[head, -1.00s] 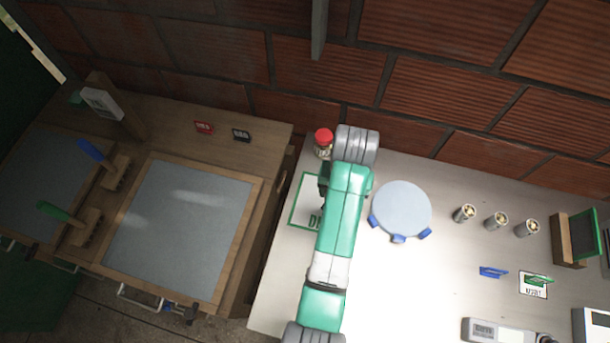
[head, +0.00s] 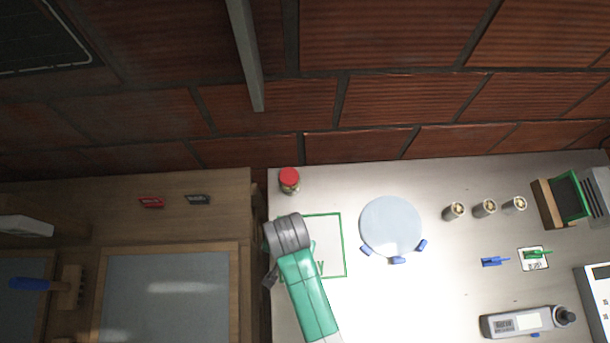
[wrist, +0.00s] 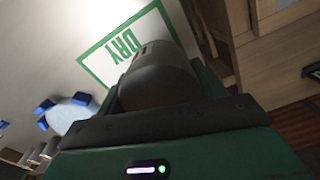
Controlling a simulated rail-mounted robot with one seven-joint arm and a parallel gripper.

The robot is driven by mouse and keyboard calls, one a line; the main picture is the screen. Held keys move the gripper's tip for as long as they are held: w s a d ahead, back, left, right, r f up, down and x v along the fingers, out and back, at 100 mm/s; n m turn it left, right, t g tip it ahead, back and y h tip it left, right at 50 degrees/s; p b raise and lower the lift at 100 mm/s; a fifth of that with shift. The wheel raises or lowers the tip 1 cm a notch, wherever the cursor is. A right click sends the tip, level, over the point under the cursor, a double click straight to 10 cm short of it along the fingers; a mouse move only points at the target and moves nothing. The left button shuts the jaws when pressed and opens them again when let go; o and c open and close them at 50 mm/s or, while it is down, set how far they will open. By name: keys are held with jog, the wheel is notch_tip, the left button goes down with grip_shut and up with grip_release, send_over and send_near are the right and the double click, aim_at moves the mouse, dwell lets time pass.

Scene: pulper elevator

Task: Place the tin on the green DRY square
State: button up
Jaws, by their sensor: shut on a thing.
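The DRY square is a green outline on the pale worktop, seen in the head view (head: 344,245) with its left part behind my arm. It also shows in the wrist view (wrist: 97,72) with the word DRY readable. My gripper (wrist: 158,92) is shut on a grey cylindrical tin (wrist: 158,68), which lies between its two fingers. In the wrist view the tin overlaps the square's near corner. In the head view my wrist is at the square's left side, near the worktop's left edge, and hides the tin. Its height above the worktop is unclear.
Several small things, including three silver cylinders (head: 484,208), are farther right. A wooden bench (head: 225,215) lies left, past a dark gap.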

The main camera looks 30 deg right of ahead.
jog(key=s+m, duration=0.2)
jog(key=s, duration=0.3)
jog(key=s+f+m, duration=0.1)
jog(key=s, duration=0.4)
jog(key=s+m, duration=0.2)
jog(key=s, duration=0.3)
jog(key=shift+d+f+m, duration=0.3)
jog(key=shift+d, duration=0.1)
jog(key=w+d, duration=0.1)
jog(key=w, duration=0.4)
jog(key=w+d+f, duration=0.1)
jog(key=w+d, duration=0.1)
jog(key=w, duration=0.2)
jog(key=w+d+b, duration=0.1)
jog(key=w+d, duration=0.1)
jog(key=w, duration=0.3)
jog(key=shift+w+d+f, duration=0.1)
jog(key=shift+w+f, duration=0.15)
jog(key=shift+w, duration=0.05)
jog(key=shift+w+d+f+b, duration=0.1)
jog(key=shift+w+f+b, duration=0.05)
jog(key=shift+f, duration=0.75)
jog(key=shift+w+f+b, duration=0.15)
jog(key=shift+f, duration=0.7)
jog(key=shift+f, duration=0.1)
jog(key=o, duration=1.1)
notch_tip(320, 180, up, 12)
jog(key=p, duration=0.1)
jog(key=shift+p, duration=0.4)
